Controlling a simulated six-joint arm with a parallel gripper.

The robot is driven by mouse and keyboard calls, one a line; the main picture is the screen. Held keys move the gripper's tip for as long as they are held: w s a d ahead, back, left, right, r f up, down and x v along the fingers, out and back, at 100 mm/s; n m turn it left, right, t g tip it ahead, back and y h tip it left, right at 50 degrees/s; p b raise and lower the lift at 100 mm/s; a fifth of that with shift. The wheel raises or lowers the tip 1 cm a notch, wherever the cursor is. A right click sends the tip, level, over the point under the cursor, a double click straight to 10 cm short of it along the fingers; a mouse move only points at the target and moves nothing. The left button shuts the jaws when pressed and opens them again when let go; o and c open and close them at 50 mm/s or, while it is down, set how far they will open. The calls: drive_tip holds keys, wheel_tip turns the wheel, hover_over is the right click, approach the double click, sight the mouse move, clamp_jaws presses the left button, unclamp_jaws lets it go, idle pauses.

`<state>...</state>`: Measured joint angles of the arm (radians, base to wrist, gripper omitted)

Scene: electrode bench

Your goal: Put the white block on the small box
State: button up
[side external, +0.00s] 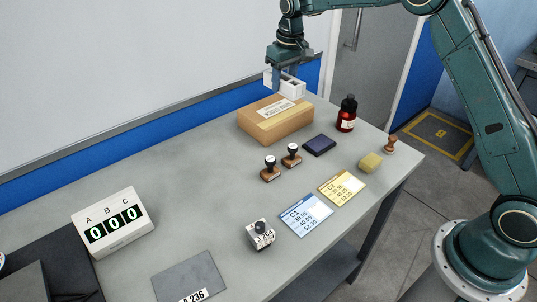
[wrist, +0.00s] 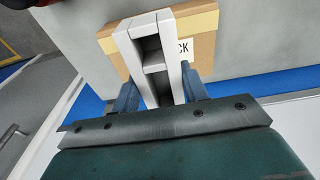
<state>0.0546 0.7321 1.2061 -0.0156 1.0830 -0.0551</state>
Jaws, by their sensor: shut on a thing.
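The white block (side external: 293,88) is held between the fingers of my gripper (side external: 286,79), at or just above the far end of the small cardboard box (side external: 272,127). I cannot tell whether the block touches the box. In the wrist view the white block (wrist: 151,58), with open recesses, sits between the two blue-grey fingers of my gripper (wrist: 160,92). The box (wrist: 204,45), tan with a white label, shows behind and beside the block there.
Near the box stand two stamps (side external: 270,170), a dark ink pad (side external: 319,145) and a red bottle (side external: 346,115). A yellow sponge (side external: 370,162), another stamp (side external: 390,145), two cards (side external: 306,214) and a counter display (side external: 113,222) lie farther off. A wall runs behind the table.

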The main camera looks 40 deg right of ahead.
sight(282, 111)
drive_tip(key=shift+f, duration=1.4)
drive_tip(key=shift+f, duration=0.1)
drive_tip(key=shift+f, duration=2)
drive_tip(key=shift+f, duration=0.1)
drive_tip(key=o, duration=1.2)
drive_tip(key=shift+f, duration=0.1)
drive_tip(key=shift+o, duration=0.2)
drive_tip(key=r, duration=0.4)
drive_tip(key=s+r, duration=0.1)
drive_tip(key=r, duration=0.6)
drive_tip(key=shift+s+r, duration=0.15)
drive_tip(key=shift+r, duration=0.15)
drive_tip(key=shift+s+r, duration=0.1)
drive_tip(key=shift+r, duration=0.25)
